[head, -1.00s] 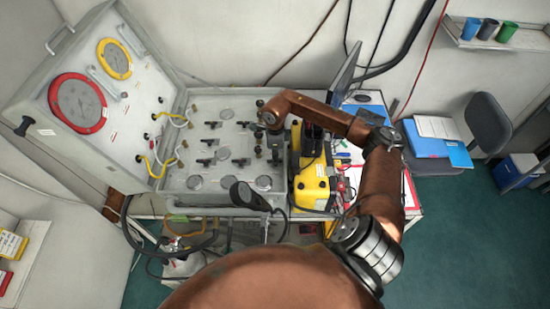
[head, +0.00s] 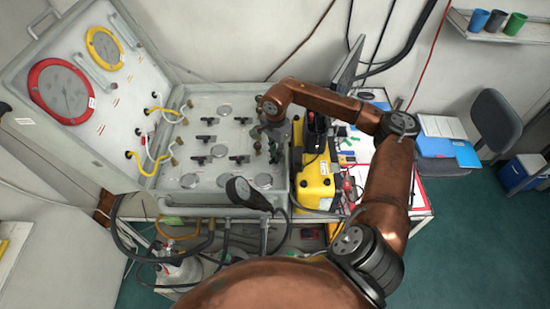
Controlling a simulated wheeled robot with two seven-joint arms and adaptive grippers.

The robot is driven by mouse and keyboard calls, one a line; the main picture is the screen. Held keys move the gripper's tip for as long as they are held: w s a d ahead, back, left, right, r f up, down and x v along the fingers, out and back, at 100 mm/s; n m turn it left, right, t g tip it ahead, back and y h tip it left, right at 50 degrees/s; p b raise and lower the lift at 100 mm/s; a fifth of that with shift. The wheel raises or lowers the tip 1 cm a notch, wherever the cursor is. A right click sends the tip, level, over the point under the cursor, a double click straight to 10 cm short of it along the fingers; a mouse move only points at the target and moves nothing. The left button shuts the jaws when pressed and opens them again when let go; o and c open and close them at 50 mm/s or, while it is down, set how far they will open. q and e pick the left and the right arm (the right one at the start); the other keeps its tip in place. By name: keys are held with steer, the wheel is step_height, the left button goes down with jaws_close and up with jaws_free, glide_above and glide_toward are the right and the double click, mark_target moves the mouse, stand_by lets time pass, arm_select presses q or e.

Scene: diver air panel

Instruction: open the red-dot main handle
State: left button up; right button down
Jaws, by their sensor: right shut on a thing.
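My right gripper (head: 273,152) reaches down onto the panel's right edge. Its jaws are shut on a handle there, which the gripper mostly hides. I cannot make out a red dot on it at this size, nor how far the handle is turned. My left gripper is not in view.
The open lid with a red-rimmed gauge (head: 60,90) and a yellow-rimmed gauge (head: 104,48) stands at the left. A yellow case (head: 315,186) stands close to the panel's right side. Black hoses and a dark hand-held item (head: 240,192) lie along the front.

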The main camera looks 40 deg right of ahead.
steer(key=n+b, duration=0.2)
steer(key=n, duration=0.2)
steer(key=shift+f+n+b, duration=0.1)
steer(key=shift+n+b, duration=0.9)
steer(key=shift+n, duration=1)
steer(key=c, duration=2)
jaws_free()
